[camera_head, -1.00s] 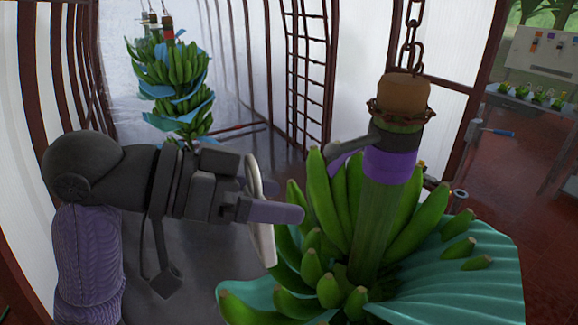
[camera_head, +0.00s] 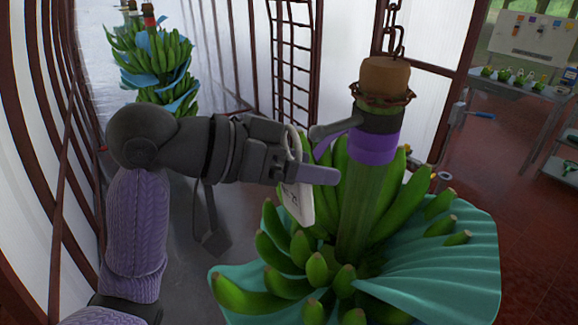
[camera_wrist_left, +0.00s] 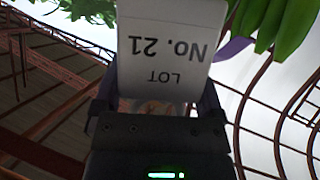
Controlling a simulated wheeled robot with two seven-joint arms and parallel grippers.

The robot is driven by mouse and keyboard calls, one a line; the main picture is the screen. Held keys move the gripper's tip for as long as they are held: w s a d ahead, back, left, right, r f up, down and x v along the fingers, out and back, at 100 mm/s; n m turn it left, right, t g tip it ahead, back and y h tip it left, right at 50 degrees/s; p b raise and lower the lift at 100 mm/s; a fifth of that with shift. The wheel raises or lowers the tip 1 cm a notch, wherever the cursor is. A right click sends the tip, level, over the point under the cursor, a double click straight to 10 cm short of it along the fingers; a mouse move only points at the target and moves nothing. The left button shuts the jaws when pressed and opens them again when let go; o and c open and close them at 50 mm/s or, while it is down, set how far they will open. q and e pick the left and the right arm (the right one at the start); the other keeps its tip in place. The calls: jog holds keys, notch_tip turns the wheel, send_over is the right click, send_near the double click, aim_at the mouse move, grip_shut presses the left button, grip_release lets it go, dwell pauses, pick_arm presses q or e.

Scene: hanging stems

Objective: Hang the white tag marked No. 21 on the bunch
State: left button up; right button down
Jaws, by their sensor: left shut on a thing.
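My left gripper (camera_head: 306,160) is shut on the white tag (camera_head: 299,200), which hangs below its fingers left of the bunch's stalk. In the left wrist view the tag (camera_wrist_left: 170,45) shows "LOT No. 21" upside down between the fingers. The green banana bunch (camera_head: 275,248) hangs from a chain. Its stalk (camera_head: 358,205) has a purple band (camera_head: 372,148) and a dark collar near the top. A grey peg with a rounded end (camera_head: 335,129) sticks out left from the collar, just above the gripper's finger. Contact between tag and bunch cannot be told. My right gripper is not in view.
A chain (camera_head: 393,40) holds the stalk from above. Teal sheeting (camera_head: 440,270) spreads under the bananas. Other bunches (camera_head: 150,60) hang at the back left. A ladder-like rack (camera_head: 295,60) stands behind, and a table with small items (camera_head: 525,88) is at the right.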

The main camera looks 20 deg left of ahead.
pick_arm(q)
jog(key=shift+w, duration=0.25)
jog(key=shift+w+d+r+p, duration=0.1)
jog(key=shift+w+d+p, duration=0.15)
jog(key=shift+w+p, duration=0.15)
jog(key=shift+w+d, duration=0.2)
dwell(0.3)
jog(key=shift+w+d+p, duration=0.1)
jog(key=shift+w+p, duration=0.05)
jog(key=shift+p, duration=0.3)
jog(key=shift+w+d+p, duration=0.55)
jog(key=shift+w+d, duration=0.25)
jog(key=shift+w, duration=0.25)
dwell(1.0)
jog(key=shift+w+d, duration=0.1)
jog(key=shift+w, duration=0.05)
jog(key=shift+w+r+p, duration=0.1)
jog(key=shift+w+p, duration=0.05)
jog(key=shift+p, duration=0.4)
dwell(0.6)
